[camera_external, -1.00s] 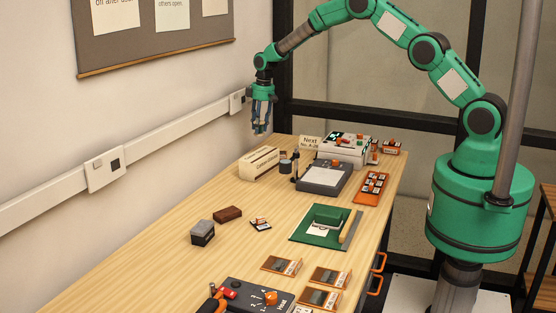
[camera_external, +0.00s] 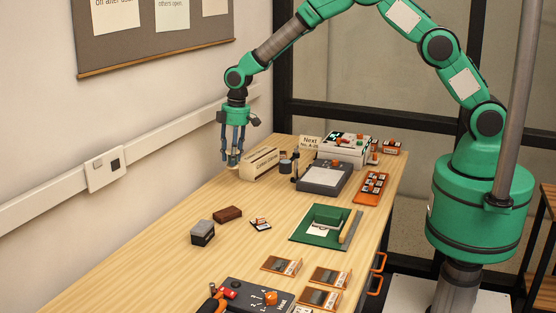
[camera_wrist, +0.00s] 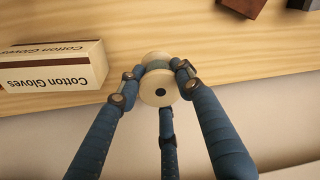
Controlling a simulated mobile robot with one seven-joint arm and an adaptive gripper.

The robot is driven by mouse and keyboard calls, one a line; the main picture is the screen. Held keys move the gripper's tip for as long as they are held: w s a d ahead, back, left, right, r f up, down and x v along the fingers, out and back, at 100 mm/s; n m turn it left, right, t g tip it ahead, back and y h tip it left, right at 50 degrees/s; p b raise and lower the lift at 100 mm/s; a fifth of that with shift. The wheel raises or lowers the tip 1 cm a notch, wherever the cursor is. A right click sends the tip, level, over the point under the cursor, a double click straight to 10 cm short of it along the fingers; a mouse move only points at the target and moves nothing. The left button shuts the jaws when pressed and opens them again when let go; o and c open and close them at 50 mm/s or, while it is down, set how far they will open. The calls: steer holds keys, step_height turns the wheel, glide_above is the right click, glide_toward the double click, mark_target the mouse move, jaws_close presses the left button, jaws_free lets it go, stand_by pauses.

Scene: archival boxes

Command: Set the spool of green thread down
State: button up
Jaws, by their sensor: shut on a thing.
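My gripper (camera_external: 231,159) is at the far left part of the table, beside the Cotton Gloves box. In the wrist view its three blue fingers (camera_wrist: 158,82) are closed around a spool of thread (camera_wrist: 159,92). The spool has cream ends, and a dull green band of thread shows between the fingers. In the external view the fingers mostly hide the spool. I cannot tell whether it touches the wooden table (camera_external: 165,255) or hangs just above it.
The Cotton Gloves box (camera_external: 260,163) stands close to the right of my gripper, and in the wrist view (camera_wrist: 55,68) it is on the left. A brown block (camera_external: 228,214) and a grey box (camera_external: 202,232) lie nearer the front. Bare wood lies between them and my gripper.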

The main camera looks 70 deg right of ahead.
steer(key=shift+s+a, duration=0.4)
steer(key=shift+a, duration=0.35)
steer(key=shift+f, duration=0.15)
steer(key=shift+f+b, duration=0.5)
steer(key=shift+f, duration=2.5)
steer(key=shift+f, duration=0.1)
steer(key=shift+f+b, duration=0.35)
steer(key=shift+f, duration=1.45)
steer(key=shift+f, duration=0.1)
steer(key=o, duration=1.1)
steer(key=shift+o, duration=0.2)
